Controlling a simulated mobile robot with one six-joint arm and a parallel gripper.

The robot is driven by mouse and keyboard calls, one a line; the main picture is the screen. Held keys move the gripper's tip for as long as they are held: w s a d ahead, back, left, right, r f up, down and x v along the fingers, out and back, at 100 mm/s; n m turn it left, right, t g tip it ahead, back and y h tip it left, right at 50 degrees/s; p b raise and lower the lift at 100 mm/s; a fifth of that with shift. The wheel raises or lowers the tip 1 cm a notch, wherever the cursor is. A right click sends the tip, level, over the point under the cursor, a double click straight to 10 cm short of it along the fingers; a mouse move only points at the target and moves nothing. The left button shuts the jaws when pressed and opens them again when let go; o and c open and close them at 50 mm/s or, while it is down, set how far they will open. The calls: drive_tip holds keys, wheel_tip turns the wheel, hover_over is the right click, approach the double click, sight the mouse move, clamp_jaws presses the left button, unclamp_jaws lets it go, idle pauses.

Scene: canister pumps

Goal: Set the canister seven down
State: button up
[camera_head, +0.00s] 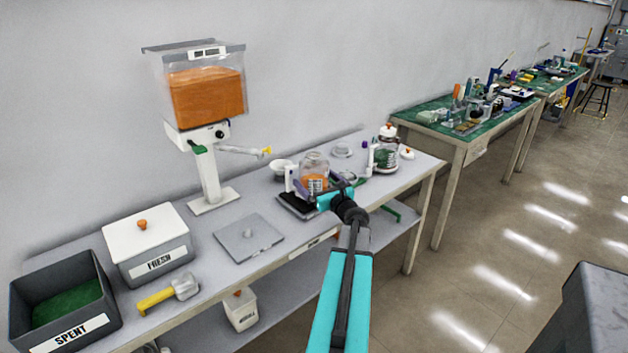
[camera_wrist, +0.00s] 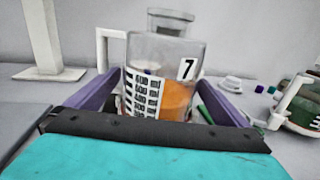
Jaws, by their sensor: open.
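Canister seven (camera_head: 314,163) is a clear jar partly filled with orange material, standing upright on or just over a dark flat pad (camera_head: 294,207) on the bench. In the wrist view the canister (camera_wrist: 170,55) shows a "7" tag, a printed volume scale and a white handle on its left. My gripper (camera_head: 318,186) is at the canister's near side. Its purple fingers (camera_wrist: 165,100) stand apart, one on each side of the canister. The canister's base is hidden behind my gripper, so I cannot see its contact with the pad.
A second canister with green contents (camera_head: 386,155) stands to the right. A white bowl (camera_head: 282,168) is behind left, and a grey lid (camera_head: 249,237) lies left. The dispenser (camera_head: 205,100) with orange material, FRESH bin (camera_head: 147,245) and SPENT bin (camera_head: 64,300) are farther left.

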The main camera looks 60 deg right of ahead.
drive_tip(key=b+v, duration=0.1)
drive_tip(key=v, duration=0.9)
drive_tip(key=shift+s, duration=0.1)
idle(0.7)
